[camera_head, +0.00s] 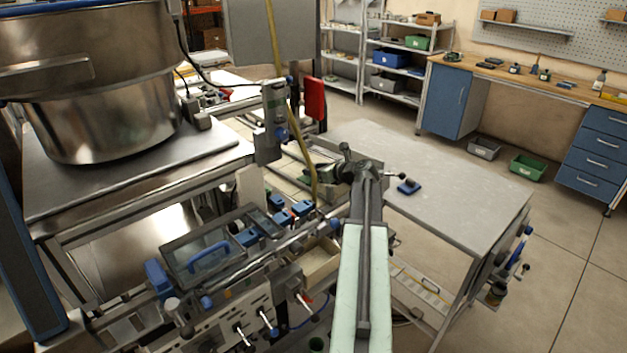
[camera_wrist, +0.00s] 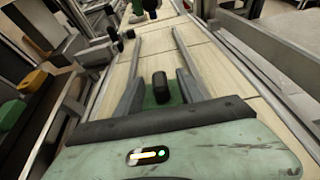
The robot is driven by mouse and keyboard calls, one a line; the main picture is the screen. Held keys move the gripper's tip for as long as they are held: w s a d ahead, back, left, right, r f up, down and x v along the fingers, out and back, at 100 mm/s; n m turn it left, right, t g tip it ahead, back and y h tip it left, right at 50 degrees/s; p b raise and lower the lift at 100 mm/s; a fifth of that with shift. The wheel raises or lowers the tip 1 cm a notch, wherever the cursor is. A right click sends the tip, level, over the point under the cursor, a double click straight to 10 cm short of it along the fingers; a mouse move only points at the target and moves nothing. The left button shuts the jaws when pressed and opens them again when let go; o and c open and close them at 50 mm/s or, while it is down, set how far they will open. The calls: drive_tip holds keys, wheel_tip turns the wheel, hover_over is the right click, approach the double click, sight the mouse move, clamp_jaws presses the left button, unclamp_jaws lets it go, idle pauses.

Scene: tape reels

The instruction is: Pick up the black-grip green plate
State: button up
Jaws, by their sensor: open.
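The green plate (camera_wrist: 149,101) with its black grip (camera_wrist: 160,86) shows in the wrist view, low between the bases of my gripper's fingers. My gripper (camera_wrist: 157,34) is open, with one long grey finger on each side of the black grip. Both fingers look apart from the grip. Much of the plate is hidden by my gripper's body.
A grey table (camera_head: 455,195) bears a small blue piece (camera_head: 408,187) right of my arm. A machine with a clear-lidded box (camera_head: 205,245) stands close on the left, below a large steel drum (camera_head: 105,125).

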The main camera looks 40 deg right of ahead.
clamp_jaws()
drive_tip(key=shift+r, duration=0.1)
wheel_tip(320, 180, up, 10)
drive_tip(key=p, duration=1)
